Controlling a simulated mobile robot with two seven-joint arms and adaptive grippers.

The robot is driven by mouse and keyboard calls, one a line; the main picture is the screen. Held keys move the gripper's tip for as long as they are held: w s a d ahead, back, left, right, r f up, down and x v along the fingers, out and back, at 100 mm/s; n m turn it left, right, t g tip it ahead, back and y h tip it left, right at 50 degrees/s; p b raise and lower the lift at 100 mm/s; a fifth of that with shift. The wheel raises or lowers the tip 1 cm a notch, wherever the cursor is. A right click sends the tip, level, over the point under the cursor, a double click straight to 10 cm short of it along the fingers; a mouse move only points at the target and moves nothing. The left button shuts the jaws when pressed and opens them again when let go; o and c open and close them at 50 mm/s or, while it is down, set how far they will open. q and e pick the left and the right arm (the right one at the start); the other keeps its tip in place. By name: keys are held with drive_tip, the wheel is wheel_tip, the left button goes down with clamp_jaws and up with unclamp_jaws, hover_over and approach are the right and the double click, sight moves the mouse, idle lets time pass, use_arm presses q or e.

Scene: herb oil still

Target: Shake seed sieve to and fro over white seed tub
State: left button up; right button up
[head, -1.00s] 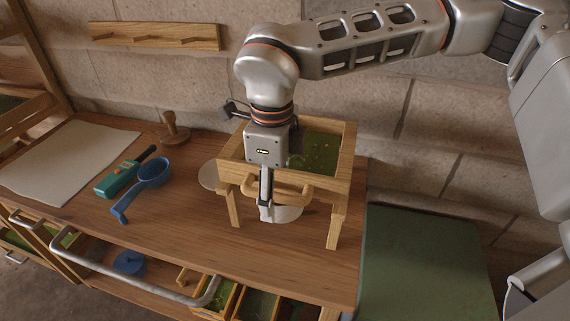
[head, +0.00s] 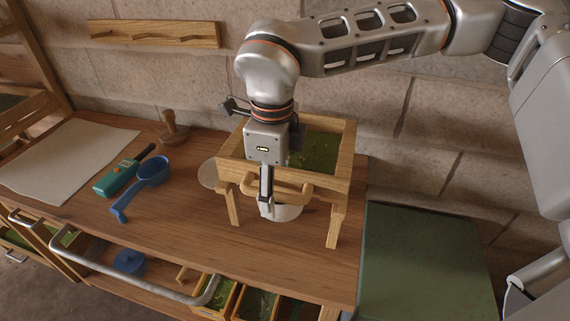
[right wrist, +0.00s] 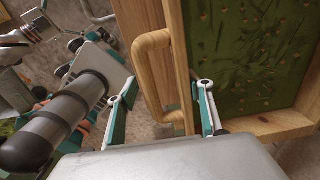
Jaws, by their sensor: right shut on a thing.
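The seed sieve, a wooden frame (head: 330,184) with a green bed and scattered pale specks, stands over the bench on wooden legs. It also shows in the right wrist view, its frame (right wrist: 268,126) at the right. My right gripper (head: 266,208) points down at the sieve's front and is shut on its wooden handle (head: 292,189). In the right wrist view the handle (right wrist: 148,75) runs between the two fingers (right wrist: 163,108). The white seed tub (head: 287,212) shows partly beneath the sieve, behind the fingers; the rest is hidden. My left gripper does not show.
A blue ladle (head: 153,173), a teal handheld tool (head: 118,180), a wooden stamp (head: 174,131) and a pale sheet (head: 65,160) lie left on the bench. Open drawers (head: 257,301) sit below the front edge. A green box (head: 420,262) stands at the right.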

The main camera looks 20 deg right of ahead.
sight(281, 175)
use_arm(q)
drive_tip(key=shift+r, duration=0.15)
use_arm(e)
drive_tip(key=shift+o, duration=0.7)
drive_tip(key=shift+s+a, duration=0.3)
drive_tip(key=shift+s, duration=0.25)
drive_tip(key=shift+w, duration=0.1)
drive_tip(key=w+d, duration=0.2)
drive_tip(key=w+p, duration=0.1)
drive_tip(key=w, duration=0.1)
drive_tip(key=shift+w+d+r, duration=0.1)
drive_tip(key=shift+d+r, duration=0.05)
drive_tip(key=shift+d, duration=0.25)
drive_tip(key=c, duration=0.4)
drive_tip(key=shift+w+d, duration=0.2)
drive_tip(key=shift+w, duration=0.05)
drive_tip(key=shift+c, duration=0.2)
drive_tip(key=o, duration=1.7)
drive_tip(key=shift+c, duration=0.2)
use_arm(q)
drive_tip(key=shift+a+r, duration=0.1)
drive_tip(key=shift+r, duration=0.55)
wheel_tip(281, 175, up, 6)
drive_tip(key=p, duration=0.5)
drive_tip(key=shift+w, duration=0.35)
use_arm(e)
wheel_tip(281, 175, up, 8)
